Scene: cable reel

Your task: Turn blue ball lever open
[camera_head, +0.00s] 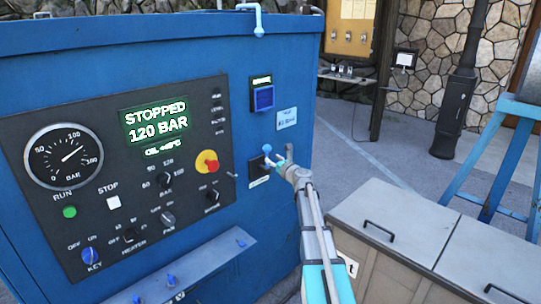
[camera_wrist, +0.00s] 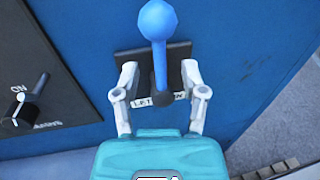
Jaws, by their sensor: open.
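The lever with a blue ball (camera_wrist: 157,20) stands on a dark plate (camera_wrist: 140,65) on the blue cabinet. My gripper (camera_wrist: 158,72) is open, one finger on each side of the stem, with gaps showing on both sides. In the head view the blue ball (camera_head: 267,148) shows just above my gripper (camera_head: 279,162), at the right part of the cabinet's front. A label below the lever is partly covered by the fingers. I cannot tell the exact depth between fingers and stem.
The control panel (camera_head: 130,190) with knobs, a gauge and a red button lies left of the lever. Its display reads STOPPED, 120 BAR. A black switch (camera_wrist: 33,98) is left of my gripper. Pale cabinets (camera_head: 400,225) stand at the right.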

